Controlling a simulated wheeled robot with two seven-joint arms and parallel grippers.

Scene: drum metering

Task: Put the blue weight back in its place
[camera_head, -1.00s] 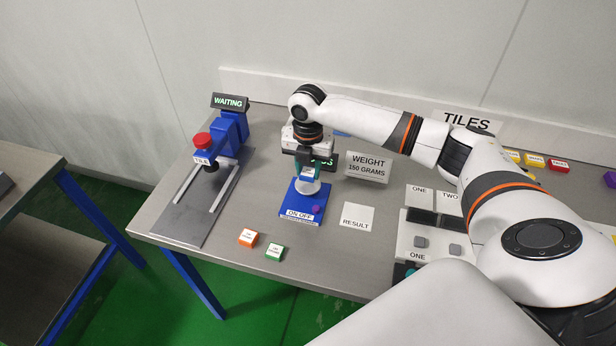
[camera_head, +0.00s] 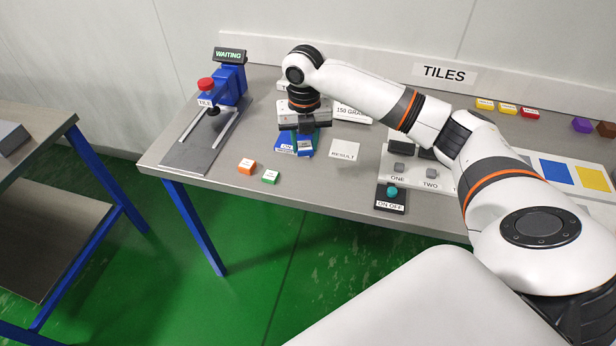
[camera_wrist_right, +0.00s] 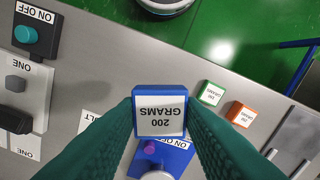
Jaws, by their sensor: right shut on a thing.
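The blue weight (camera_wrist_right: 160,110), labelled 200 GRAMS on its white top, is between the teal fingers of my right gripper (camera_wrist_right: 163,118) in the right wrist view. In the head view my right gripper (camera_head: 305,133) is shut on the blue weight (camera_head: 304,147), over the blue scale (camera_head: 284,144). The weight looks raised above the scale, whose pan is mostly hidden. An orange weight (camera_head: 247,166) and a green weight (camera_head: 271,176) stand near the table's front edge. My left gripper is not in view.
A blue press (camera_head: 228,88) with a red knob stands left. Bare table (camera_head: 310,187) lies right of the green weight.

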